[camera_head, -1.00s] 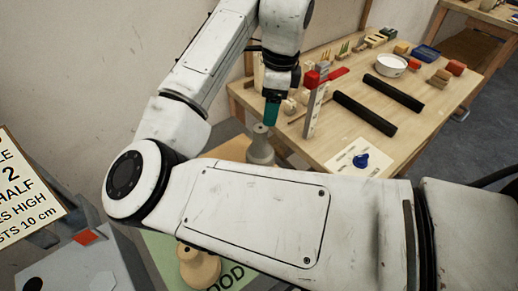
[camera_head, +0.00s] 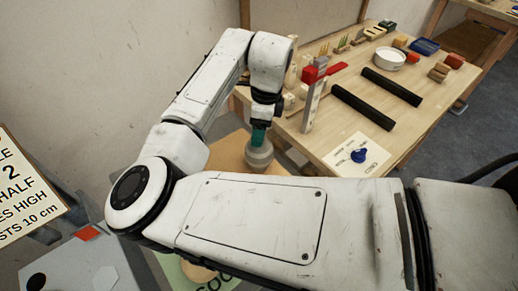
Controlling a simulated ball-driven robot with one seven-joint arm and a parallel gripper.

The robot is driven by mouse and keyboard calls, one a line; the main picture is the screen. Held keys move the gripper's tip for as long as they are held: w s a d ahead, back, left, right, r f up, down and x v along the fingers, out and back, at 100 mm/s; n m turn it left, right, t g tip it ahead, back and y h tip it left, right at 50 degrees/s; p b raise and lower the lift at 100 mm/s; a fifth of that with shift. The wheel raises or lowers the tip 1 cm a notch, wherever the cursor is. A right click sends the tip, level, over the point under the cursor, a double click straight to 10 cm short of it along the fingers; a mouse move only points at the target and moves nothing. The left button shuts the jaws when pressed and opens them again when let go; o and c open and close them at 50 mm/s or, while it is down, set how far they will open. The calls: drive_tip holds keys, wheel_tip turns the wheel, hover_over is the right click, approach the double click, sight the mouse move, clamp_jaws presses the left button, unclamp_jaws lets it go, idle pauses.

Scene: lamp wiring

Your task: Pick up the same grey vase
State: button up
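The grey vase (camera_head: 259,157) stands left of the workbench, beyond my forearm, with its rounded body showing. My gripper (camera_head: 258,140) points down with its teal fingers at the top of the vase. The fingers hide the vase's neck. I cannot tell whether they are closed on it or around it, or whether the vase is clear of its support. A pale wooden rounded piece (camera_head: 198,272) is mostly hidden behind my arm near the bottom, on a green sheet with lettering.
The wooden workbench (camera_head: 345,122) on the right holds two black bars (camera_head: 391,83), an upright grey post with a red top (camera_head: 312,90), a white bowl (camera_head: 390,60) and a card with a blue knob (camera_head: 359,155). A brown board (camera_head: 228,150) lies beside the vase. A printed sign (camera_head: 22,190) stands at left.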

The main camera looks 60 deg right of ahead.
drive_tip(key=shift+f, duration=0.4)
drive_tip(key=shift+c, duration=0.2)
clamp_jaws()
drive_tip(key=shift+r, duration=0.1)
idle(0.3)
